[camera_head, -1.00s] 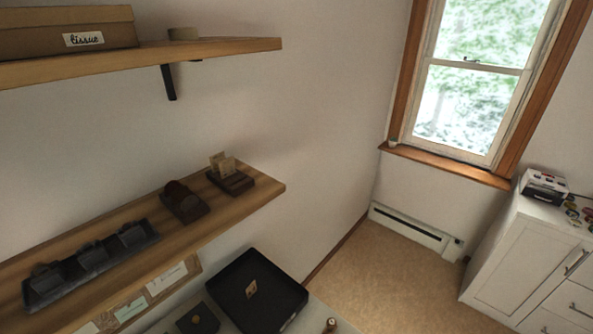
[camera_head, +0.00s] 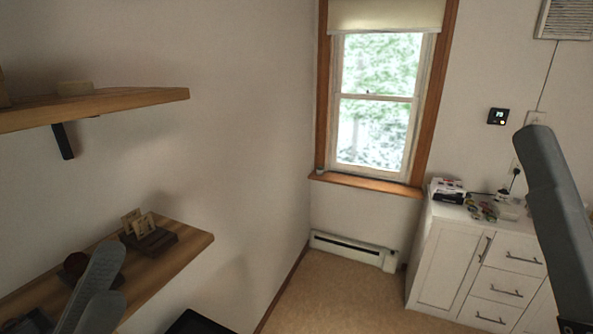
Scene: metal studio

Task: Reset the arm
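My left gripper (camera_head: 110,280) is at the lower left. A long grey part of my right arm or gripper (camera_head: 560,215) stands at the right edge, in front of the wall and white cabinet. Only this one piece shows, so its opening is hidden.
The lower shelf carries a dark holder with cards (camera_head: 146,232) and a round dark item (camera_head: 76,264). An upper shelf (camera_head: 140,99) is above. A white cabinet (camera_head: 447,262) with small items on top stands right of the window (camera_head: 375,105). The middle floor (camera_head: 330,295) is clear.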

